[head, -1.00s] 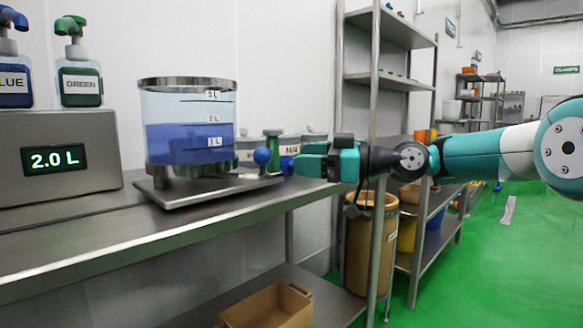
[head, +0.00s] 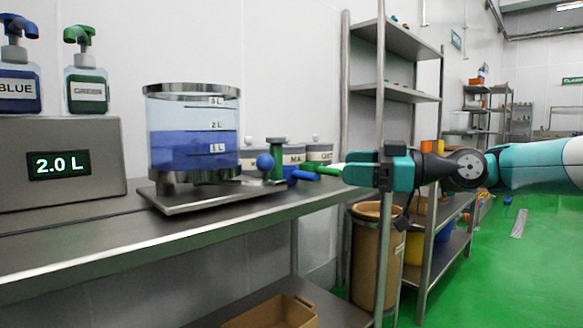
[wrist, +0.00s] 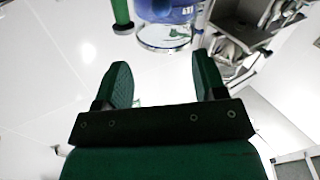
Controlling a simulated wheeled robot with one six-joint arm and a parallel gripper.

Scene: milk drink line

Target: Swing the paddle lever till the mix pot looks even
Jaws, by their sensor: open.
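The mix pot (head: 194,125) is a clear, marked cylinder on a steel base plate. Its blue liquid shows a darker lower band and a paler upper band. In the wrist view, my green fingers (wrist: 161,78) are spread wide, with the pot (wrist: 165,10) and green post (wrist: 122,14) at the top edge.
A display box (head: 62,163) reading 2.0 L stands left, with blue (head: 18,80) and green (head: 87,85) pump bottles above. Labelled tubs (head: 293,155) stand behind the post. A blue piece (head: 307,176) lies near my fingertips. A steel shelf (head: 395,93) stands behind my arm.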

